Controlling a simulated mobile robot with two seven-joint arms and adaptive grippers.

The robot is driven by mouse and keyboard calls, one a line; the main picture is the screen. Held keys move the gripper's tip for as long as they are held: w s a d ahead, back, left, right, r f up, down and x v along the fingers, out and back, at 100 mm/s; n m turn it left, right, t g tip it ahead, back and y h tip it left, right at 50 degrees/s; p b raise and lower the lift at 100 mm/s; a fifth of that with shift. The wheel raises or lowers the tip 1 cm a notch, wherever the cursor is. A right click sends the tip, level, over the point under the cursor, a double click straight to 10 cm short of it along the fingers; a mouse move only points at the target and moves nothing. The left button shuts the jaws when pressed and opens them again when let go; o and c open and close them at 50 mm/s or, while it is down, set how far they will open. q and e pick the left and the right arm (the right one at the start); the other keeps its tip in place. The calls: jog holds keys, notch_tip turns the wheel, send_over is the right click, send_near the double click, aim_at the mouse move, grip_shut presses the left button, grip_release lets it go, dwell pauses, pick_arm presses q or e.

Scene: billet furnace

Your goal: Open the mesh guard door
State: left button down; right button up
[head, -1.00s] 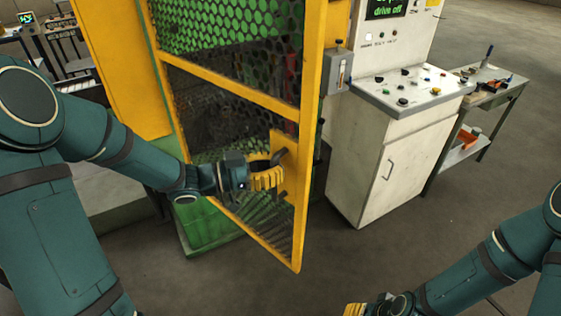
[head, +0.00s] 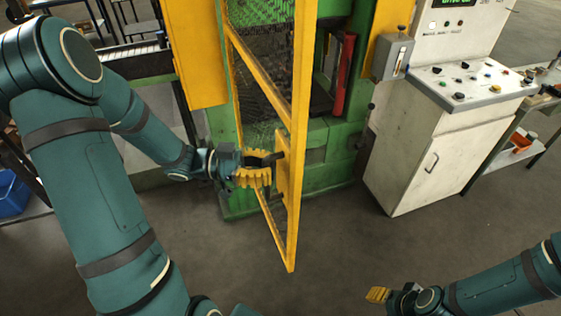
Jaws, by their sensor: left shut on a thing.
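The mesh guard door (head: 293,215) has a yellow frame with dark mesh. It stands partly open, swung out from the green machine and seen at a steep angle. Its dark handle (head: 268,158) sits on a yellow plate near the free edge. My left gripper (head: 258,172), with yellow fingers, is shut on the handle; its fingers partly hide it. My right gripper (head: 378,294), also with yellow fingers, is low at the right, away from the door. Its fingertips are too small to tell whether they are open.
The green machine (head: 328,150) stands behind the door, with a red upright part (head: 344,75) inside. A white control cabinet (head: 408,165) with a button panel is to the right. The floor (head: 340,245) in front is clear. A blue bin (head: 12,193) is at far left.

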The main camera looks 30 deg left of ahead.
pick_arm(q)
jog(key=shift+s+a, duration=0.1)
jog(key=shift+a, duration=0.1)
jog(key=c, duration=0.9)
grip_release()
jog(key=shift+c, duration=0.2)
jog(key=v, duration=1.2)
